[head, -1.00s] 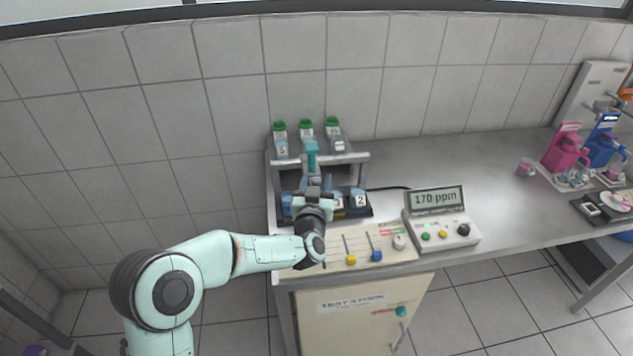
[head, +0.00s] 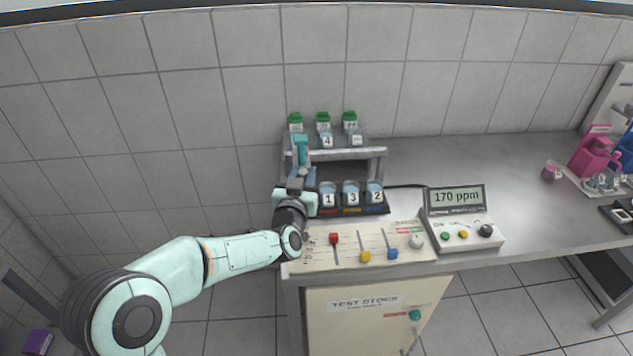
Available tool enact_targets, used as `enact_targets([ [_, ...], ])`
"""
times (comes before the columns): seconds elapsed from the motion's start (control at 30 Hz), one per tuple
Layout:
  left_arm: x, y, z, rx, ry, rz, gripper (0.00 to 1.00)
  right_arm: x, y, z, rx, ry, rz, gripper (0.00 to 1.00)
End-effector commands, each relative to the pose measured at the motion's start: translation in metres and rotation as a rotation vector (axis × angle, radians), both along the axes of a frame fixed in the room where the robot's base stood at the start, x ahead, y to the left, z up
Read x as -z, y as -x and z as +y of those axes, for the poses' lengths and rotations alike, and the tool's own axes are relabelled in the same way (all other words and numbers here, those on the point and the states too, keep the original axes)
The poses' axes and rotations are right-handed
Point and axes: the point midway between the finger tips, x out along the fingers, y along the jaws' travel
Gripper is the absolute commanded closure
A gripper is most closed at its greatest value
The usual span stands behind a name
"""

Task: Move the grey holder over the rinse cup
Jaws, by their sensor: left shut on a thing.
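My left gripper (head: 301,182) is at the left end of the grey rack, in front of it. It is shut on an upright piece that I take to be the grey holder; its teal top (head: 300,146) rises in front of the upper shelf, and its lower part is mostly hidden by my gripper. Numbered cups stand in a row on the lower level: cup 1 (head: 328,198), cup 3 (head: 351,197) and cup 2 (head: 376,195). I cannot tell which cup is the rinse cup; the space behind my gripper is hidden. My right gripper is out of view.
Green-capped bottles (head: 323,118) and small blocks stand on the rack's upper shelf (head: 372,153). In front lies a slider panel (head: 345,260); to its right is a meter (head: 456,197) reading 170 ppm. Pink dispensers (head: 594,155) stand farther right.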

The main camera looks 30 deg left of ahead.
Motion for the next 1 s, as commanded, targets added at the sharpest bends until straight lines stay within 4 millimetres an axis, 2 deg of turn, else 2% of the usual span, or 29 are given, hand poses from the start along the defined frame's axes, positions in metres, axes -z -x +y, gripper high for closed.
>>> enact_targets([
  [0.23, 0.001, 0.001, 0.005, -0.011, 0.000, 0.005, 1.00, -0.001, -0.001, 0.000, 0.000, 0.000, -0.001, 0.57],
  [0.27, 0.001, 0.001, 0.006, -0.011, 0.000, 0.005, 0.65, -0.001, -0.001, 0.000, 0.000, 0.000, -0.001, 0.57],
  [0.3, 0.001, 0.001, 0.006, -0.011, 0.000, 0.005, 0.52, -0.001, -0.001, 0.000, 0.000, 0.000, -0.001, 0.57],
  [0.33, 0.001, 0.001, 0.006, -0.011, 0.000, 0.005, 0.50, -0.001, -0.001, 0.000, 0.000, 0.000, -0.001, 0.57],
  [0.6, 0.001, 0.001, 0.003, -0.007, 0.000, 0.004, 0.50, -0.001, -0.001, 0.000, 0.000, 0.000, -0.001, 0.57],
  [0.73, 0.000, 0.009, 0.000, -0.005, -0.001, 0.003, 0.50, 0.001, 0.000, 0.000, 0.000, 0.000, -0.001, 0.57],
  [0.87, 0.001, 0.030, -0.005, -0.005, -0.002, 0.003, 0.50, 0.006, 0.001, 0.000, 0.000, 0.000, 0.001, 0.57],
  [1.0, 0.000, 0.062, -0.014, -0.007, 0.000, 0.002, 0.50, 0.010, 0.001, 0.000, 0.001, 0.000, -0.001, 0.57],
])
